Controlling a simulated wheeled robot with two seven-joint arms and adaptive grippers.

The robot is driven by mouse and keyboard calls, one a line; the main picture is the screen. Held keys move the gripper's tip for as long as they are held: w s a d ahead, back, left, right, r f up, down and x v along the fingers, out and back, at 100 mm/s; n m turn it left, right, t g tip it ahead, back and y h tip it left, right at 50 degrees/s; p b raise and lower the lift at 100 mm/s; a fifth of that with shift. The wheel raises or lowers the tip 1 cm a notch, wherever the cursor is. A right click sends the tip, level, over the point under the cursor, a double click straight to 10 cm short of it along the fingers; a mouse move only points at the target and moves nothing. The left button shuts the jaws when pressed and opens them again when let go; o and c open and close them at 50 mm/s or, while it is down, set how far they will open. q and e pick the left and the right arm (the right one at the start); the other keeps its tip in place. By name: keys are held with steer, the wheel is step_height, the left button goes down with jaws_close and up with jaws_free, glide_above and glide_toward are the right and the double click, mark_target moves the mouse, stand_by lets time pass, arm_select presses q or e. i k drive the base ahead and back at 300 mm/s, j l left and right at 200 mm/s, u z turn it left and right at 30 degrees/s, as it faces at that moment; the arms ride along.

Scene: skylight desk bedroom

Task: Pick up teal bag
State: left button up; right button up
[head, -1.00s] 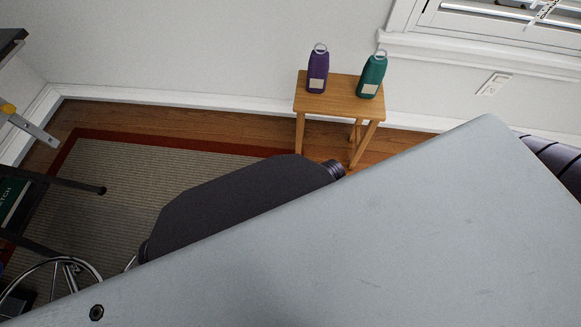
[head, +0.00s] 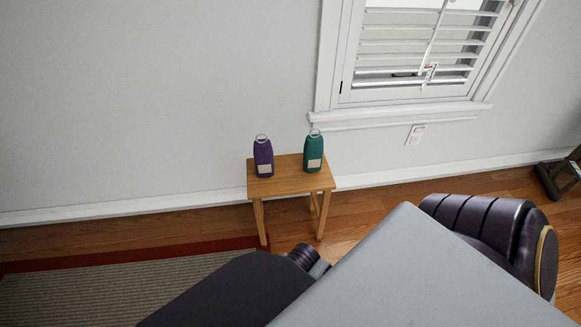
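The teal bag (head: 313,150) stands upright on the right side of a small wooden stool (head: 290,183) against the wall. It has a pale label low on its front and a light ring on top. A purple bag (head: 263,155) of the same kind stands to its left on the stool, with a gap between them. Neither of my grippers shows in the head view. Nothing touches the teal bag except the stool top under it.
A striped rug (head: 130,290) with a red border lies at the lower left. A shuttered window (head: 420,50) and a wall outlet (head: 415,134) are at the right. A dark wooden object (head: 560,178) stands at the far right. Wood floor (head: 385,200) is bare right of the stool.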

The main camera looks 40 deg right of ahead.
mark_target(313, 149)
steer(key=z, duration=1.5)
